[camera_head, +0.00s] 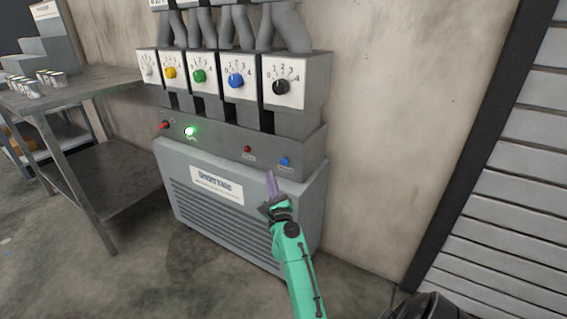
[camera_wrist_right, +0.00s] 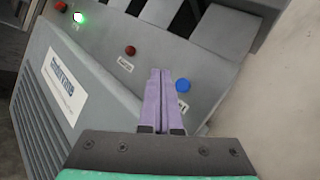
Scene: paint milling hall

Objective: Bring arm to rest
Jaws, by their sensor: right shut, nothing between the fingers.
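My right arm is green and comes in from the bottom of the head view. Its gripper (camera_head: 270,182) has purple fingers, shut with nothing between them. The fingers point up toward the front panel of a grey dispensing machine (camera_head: 312,195). In the right wrist view the shut fingers (camera_wrist_right: 160,76) lie just left of a blue button (camera_wrist_right: 183,86). I cannot tell whether they touch the panel. In the head view the blue button (camera_head: 284,161) shows above and right of the fingertips. My left gripper is not in view.
The machine has a lit green button (camera_head: 190,131), red buttons (camera_head: 248,149) and a row of coloured dials (camera_head: 236,80). A metal table (camera_head: 95,80) with small cans (camera_head: 57,78) stands at left. A slatted shutter (camera_head: 505,200) is at right. Floor is open between table and machine.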

